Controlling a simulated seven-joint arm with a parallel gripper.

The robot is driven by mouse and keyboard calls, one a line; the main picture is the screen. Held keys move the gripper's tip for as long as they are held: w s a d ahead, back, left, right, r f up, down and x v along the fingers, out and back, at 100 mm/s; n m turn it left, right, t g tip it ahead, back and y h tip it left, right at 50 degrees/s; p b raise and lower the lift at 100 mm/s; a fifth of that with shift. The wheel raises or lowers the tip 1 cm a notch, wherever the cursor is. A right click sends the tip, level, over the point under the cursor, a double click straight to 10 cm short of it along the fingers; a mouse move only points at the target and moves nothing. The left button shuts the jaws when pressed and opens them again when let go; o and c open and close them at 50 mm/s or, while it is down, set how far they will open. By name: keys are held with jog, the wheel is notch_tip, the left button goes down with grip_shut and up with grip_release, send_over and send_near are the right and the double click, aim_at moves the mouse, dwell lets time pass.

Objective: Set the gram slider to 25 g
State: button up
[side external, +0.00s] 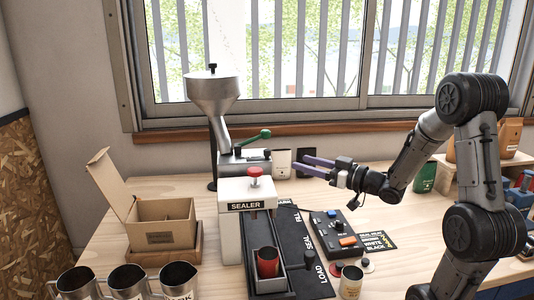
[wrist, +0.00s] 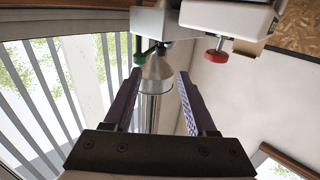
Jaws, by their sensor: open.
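I cannot make out a gram slider with its scale for certain. A metal hopper machine (side external: 213,95) stands by the window, with a green-handled lever (side external: 252,138) and small dark knobs on its base (side external: 243,160). Any gram marks are too small to read. My gripper (side external: 298,162) is open and empty, in the air to the right of that base, fingers pointing left. In the wrist view the open fingers (wrist: 158,78) frame the metal cone (wrist: 157,70), with the green handle (wrist: 140,57) just beyond; nothing is between the pads.
A white sealer (side external: 240,225) with a red knob (side external: 255,172) stands in front of the hopper machine. A red cup (side external: 267,262) sits in its channel. A control box (side external: 336,230), an open carton (side external: 162,222) and several metal cups (side external: 127,281) crowd the table. A pale canister (side external: 282,163) stands near my fingertips.

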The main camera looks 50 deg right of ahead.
aim_at(267, 150)
jog(key=w, duration=1.3)
jog(key=shift+w+a, duration=0.1)
jog(key=shift+w, duration=0.1)
grip_shut()
dwell(0.9)
